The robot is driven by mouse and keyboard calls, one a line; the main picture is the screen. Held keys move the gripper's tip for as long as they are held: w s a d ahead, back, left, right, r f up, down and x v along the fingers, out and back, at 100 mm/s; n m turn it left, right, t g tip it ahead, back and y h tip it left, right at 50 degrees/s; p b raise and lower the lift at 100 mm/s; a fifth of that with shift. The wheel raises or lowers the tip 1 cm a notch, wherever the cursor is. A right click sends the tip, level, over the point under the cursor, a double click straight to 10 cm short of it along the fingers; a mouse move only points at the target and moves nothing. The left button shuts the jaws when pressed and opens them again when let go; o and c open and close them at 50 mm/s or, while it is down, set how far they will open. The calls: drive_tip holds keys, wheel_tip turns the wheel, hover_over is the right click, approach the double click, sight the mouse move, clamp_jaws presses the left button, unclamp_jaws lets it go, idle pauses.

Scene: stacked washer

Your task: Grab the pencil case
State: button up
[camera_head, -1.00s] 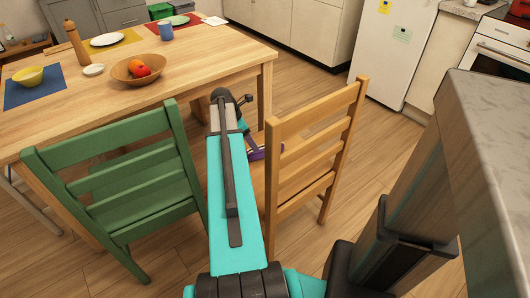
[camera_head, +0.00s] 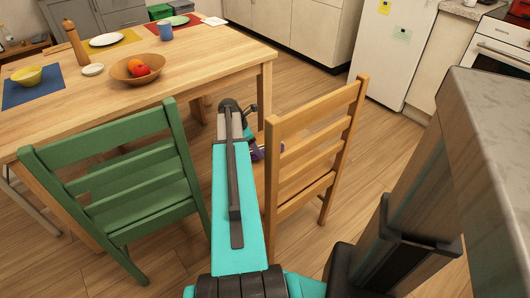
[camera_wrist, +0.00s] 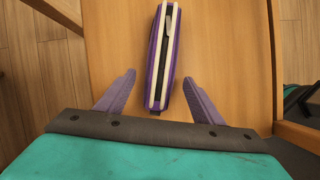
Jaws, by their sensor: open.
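The pencil case, purple with a pale edge and a dark zip, lies on the wooden chair seat (camera_wrist: 235,60). In the wrist view the pencil case (camera_wrist: 160,55) points lengthwise toward my gripper (camera_wrist: 157,92). My gripper is open, with one purple finger on each side of the case's near end. I see no finger pressed against it. In the head view a bit of purple shows beside the backrest of the wooden chair (camera_head: 308,150), behind my arm; I cannot tell case from fingers there.
A green chair (camera_head: 125,180) stands left of my arm. The table (camera_head: 200,65) beyond holds a fruit bowl (camera_head: 135,72), plates and a cup. The wooden chair's backrest rises close on the right. A grey-topped counter (camera_head: 500,150) stands at far right. Floor between chairs and fridge is clear.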

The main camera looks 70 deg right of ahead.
drive_tip(key=shift+x, duration=1.3)
drive_tip(key=c, duration=1.2)
drive_tip(key=shift+r, duration=0.1)
drive_tip(key=shift+r, duration=0.85)
drive_tip(key=shift+a+r+p, duration=0.25)
drive_tip(key=shift+r+p, duration=0.1)
drive_tip(key=shift+r, duration=0.65)
drive_tip(key=a, duration=0.5)
drive_tip(key=w+a+p, duration=0.1)
drive_tip(key=a, duration=0.4)
drive_tip(key=a+r, duration=0.1)
drive_tip(key=a, duration=0.4)
drive_tip(key=shift+w+a, duration=0.15)
drive_tip(key=shift+a, duration=0.1)
drive_tip(key=shift+r, duration=0.1)
